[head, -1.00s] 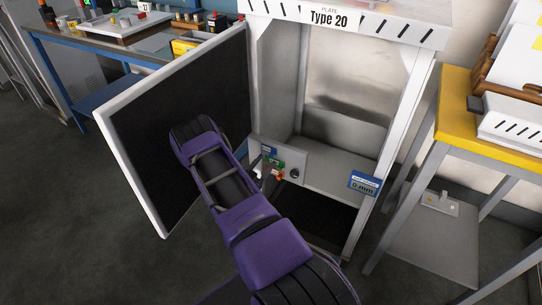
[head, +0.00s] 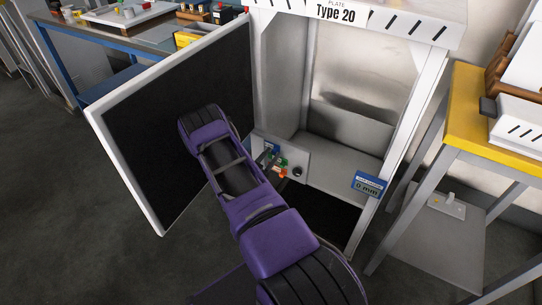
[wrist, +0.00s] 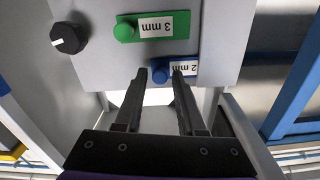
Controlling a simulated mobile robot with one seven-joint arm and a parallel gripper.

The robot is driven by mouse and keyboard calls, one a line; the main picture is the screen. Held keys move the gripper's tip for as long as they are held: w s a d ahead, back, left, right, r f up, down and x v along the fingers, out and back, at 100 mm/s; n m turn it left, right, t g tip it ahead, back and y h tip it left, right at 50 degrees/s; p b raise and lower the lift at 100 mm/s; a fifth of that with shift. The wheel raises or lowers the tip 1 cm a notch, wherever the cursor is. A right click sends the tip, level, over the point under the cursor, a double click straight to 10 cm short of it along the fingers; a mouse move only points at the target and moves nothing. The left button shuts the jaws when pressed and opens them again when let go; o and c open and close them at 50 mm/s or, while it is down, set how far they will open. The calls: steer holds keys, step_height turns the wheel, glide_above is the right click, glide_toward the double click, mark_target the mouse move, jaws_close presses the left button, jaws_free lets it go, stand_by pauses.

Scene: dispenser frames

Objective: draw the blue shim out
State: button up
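The blue shim (wrist: 186,68), labelled 2 mm, sits in the grey panel and has a blue knob. In the wrist view the knob lies between my fingertips. My gripper (wrist: 160,75) is open, with a finger on either side of the knob and small gaps visible; I cannot tell how deep the fingers reach. In the head view my gripper (head: 267,157) is in front of the panel and partly hides the blue shim (head: 274,147).
A green shim (wrist: 165,25) labelled 3 mm is beside the blue one, and a black dial (wrist: 69,39) is on the same panel. The open door (head: 165,120) stands left of my arm. A yellow-topped table (head: 470,125) is at right.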

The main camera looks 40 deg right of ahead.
jaws_close()
stand_by(1.1)
